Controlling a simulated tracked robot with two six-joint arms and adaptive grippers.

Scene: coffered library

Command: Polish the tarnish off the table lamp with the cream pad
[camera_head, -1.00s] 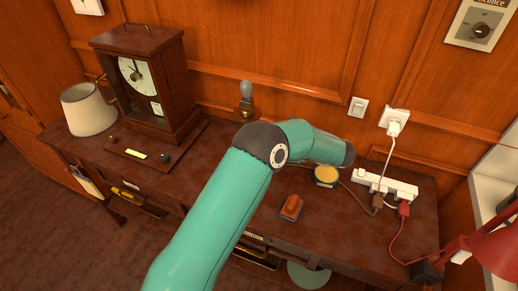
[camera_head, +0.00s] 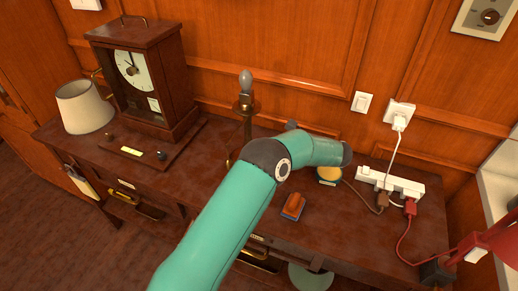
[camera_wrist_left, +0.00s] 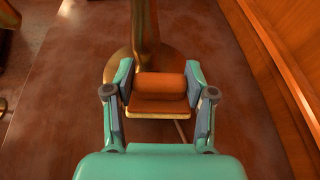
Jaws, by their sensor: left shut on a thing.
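The table lamp (camera_head: 247,120) is a thin brass stem with a bare bulb, standing on the desk behind my left arm, which hides its lower part. In the left wrist view its thick brownish stem and round base (camera_wrist_left: 112,66) are straight ahead. My left gripper (camera_wrist_left: 158,100) is shut on a pad (camera_wrist_left: 160,108) with a rounded orange-brown handle on a flat plate. The pad is in front of the lamp base; I cannot tell whether they touch. Its underside is hidden. In the head view my arm hides the gripper. My right gripper is not in view.
A wooden clock (camera_head: 150,80) and a cream lampshade (camera_head: 84,108) are on the left. An orange-brown block with a blue base (camera_head: 293,206), a round yellow-topped tin (camera_head: 329,174), a white power strip (camera_head: 390,184) with cords and a red lamp (camera_head: 490,245) are on the right.

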